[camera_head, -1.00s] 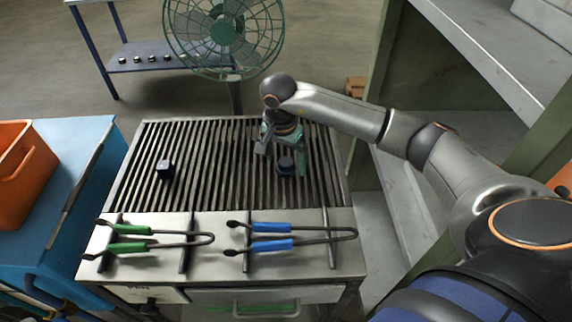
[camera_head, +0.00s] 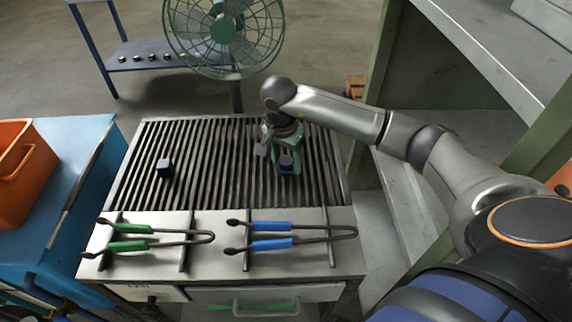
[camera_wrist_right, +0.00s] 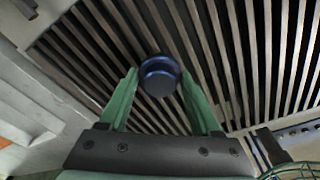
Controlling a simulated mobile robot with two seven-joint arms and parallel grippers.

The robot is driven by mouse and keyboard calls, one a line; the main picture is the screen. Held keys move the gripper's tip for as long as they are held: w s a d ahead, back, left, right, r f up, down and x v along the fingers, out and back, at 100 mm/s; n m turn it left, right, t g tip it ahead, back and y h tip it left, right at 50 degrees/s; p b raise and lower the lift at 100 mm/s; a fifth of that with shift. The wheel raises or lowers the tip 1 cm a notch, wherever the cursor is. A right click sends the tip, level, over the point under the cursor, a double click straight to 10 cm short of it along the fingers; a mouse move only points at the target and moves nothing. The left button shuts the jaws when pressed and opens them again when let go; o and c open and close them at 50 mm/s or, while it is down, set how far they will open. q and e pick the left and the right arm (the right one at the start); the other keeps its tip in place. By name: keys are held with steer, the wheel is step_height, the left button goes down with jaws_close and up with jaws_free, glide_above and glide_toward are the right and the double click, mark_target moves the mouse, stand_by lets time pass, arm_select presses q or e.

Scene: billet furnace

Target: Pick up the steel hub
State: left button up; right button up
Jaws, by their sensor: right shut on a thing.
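The steel hub (camera_head: 286,158) is a dark blue, round, stepped piece at the right part of the slatted grate. My right gripper (camera_head: 287,167) reaches down over it with green fingers on either side and is shut on it. In the right wrist view the hub (camera_wrist_right: 159,75) shows as a dark disc between the tips of the two green fingers (camera_wrist_right: 160,82). The hub is at or just above the slats; I cannot tell if it touches them. My left gripper is not in view.
Green-handled tongs (camera_head: 128,246) and blue-handled tongs (camera_head: 272,244) lie on the front plate. A green fan (camera_head: 224,30) stands behind, a shelf rack (camera_head: 425,205) at right, and an orange bin (camera_head: 25,180) at left.

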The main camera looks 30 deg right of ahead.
jaws_close()
steer(key=shift+r, duration=0.15)
